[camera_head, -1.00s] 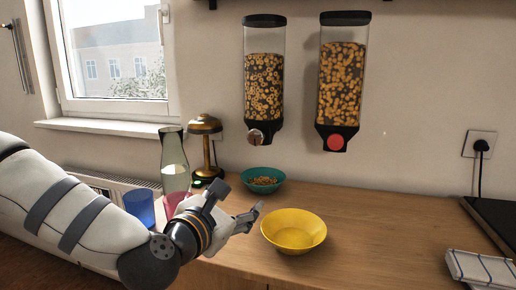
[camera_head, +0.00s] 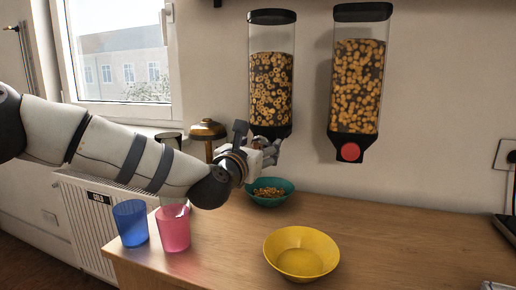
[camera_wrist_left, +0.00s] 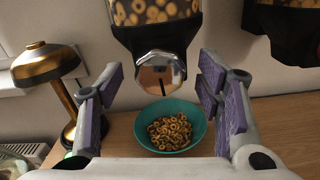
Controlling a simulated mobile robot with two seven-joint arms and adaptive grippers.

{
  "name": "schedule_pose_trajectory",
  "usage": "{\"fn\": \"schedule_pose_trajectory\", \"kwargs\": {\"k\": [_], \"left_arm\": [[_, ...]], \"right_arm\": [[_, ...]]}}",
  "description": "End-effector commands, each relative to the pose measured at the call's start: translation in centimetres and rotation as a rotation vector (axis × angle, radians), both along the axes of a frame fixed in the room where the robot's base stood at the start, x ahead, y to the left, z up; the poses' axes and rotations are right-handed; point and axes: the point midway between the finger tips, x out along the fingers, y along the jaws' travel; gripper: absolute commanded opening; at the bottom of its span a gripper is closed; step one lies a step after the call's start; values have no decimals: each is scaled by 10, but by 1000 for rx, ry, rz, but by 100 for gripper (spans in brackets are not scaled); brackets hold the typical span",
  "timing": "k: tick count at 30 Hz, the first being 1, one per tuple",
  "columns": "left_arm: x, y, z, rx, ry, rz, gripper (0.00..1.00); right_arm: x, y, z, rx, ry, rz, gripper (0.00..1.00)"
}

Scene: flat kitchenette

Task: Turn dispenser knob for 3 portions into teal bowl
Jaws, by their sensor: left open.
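The left dispenser (camera_head: 271,85) hangs on the wall, filled with ring cereal. Its silver knob (camera_wrist_left: 158,73) shows in the left wrist view; in the head view my gripper hides it. The teal bowl (camera_head: 281,200) stands on the counter below this dispenser with ring cereal in it; it also shows in the left wrist view (camera_wrist_left: 199,112). My left gripper (camera_head: 270,147) is open at the knob's height. In the left wrist view its purple-padded fingers (camera_wrist_left: 160,98) stand apart on either side of the knob, not visibly touching it. My right gripper is not in view.
A second dispenser (camera_head: 358,75) with a red knob (camera_head: 350,152) hangs to the right. A yellow bowl (camera_head: 302,254) stands on the counter in front. A brass lamp (camera_head: 207,130), pink cup (camera_head: 173,228) and blue cup (camera_head: 131,223) are at the left. The counter's right side is mostly clear.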

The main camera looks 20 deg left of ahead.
Motion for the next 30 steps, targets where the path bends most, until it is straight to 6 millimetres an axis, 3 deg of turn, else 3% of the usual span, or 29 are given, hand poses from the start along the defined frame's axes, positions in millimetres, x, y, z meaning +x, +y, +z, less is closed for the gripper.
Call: {"fn": "schedule_pose_trajectory", "kwargs": {"k": [5,12,22,30], "left_arm": [[0,0,0,1,0,0,60],[0,0,0,1,0,0,12],[0,0,1,36,-2,0,12],[-1,0,3,205,-9,1,12]], "right_arm": [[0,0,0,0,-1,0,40],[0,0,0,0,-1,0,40],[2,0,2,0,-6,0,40],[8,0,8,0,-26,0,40]]}}
